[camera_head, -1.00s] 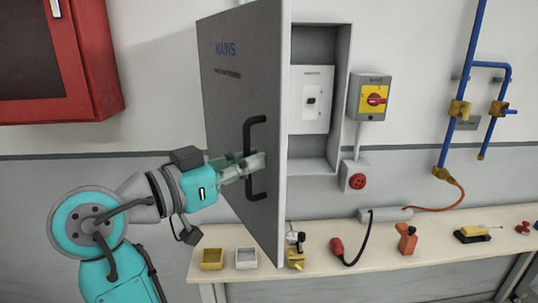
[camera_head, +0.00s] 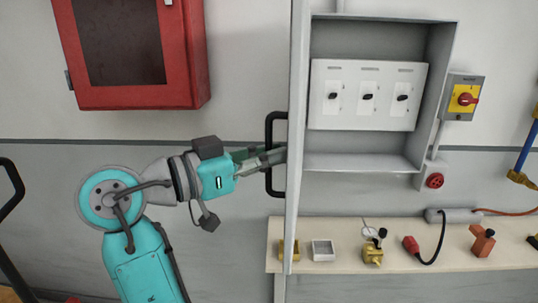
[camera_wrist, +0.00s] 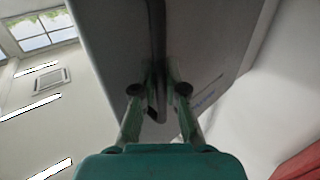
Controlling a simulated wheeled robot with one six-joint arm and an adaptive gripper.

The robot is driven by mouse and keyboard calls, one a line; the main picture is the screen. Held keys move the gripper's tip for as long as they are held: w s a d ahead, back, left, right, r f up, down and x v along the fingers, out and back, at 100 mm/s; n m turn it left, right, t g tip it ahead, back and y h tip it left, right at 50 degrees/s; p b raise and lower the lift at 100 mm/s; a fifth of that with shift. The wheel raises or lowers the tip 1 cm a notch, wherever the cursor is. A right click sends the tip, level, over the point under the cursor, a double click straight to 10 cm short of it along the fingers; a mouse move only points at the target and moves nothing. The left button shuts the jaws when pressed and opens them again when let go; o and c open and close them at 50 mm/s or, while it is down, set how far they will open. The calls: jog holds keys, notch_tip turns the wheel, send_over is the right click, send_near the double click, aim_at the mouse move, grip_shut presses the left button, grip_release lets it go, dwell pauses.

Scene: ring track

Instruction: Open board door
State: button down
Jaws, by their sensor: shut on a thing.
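The grey board door (camera_head: 299,120) stands swung out from its cabinet and shows nearly edge-on in the head view. Its black bar handle (camera_head: 270,130) is on the left face. My gripper (camera_head: 275,156) is shut on the handle from the left. In the wrist view, my gripper (camera_wrist: 158,92) closes around the dark handle (camera_wrist: 157,50), with the door's grey face (camera_wrist: 210,45) beyond. The open cabinet (camera_head: 380,45) shows a white panel (camera_head: 368,95) with three black switches.
A red wall cabinet (camera_head: 195,60) hangs at the upper left. A wooden bench (camera_head: 400,258) below holds small trays, a brass valve (camera_head: 372,254) and tools. A yellow-and-red switch box (camera_head: 463,98) is right of the cabinet. Wall between my arm and the door is clear.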

jog(key=shift+a, duration=0.2)
jog(key=c, duration=1.5)
grip_release()
jog(key=v, duration=1.2)
jog(key=shift+w+f, duration=0.1)
jog(key=shift+f, duration=0.05)
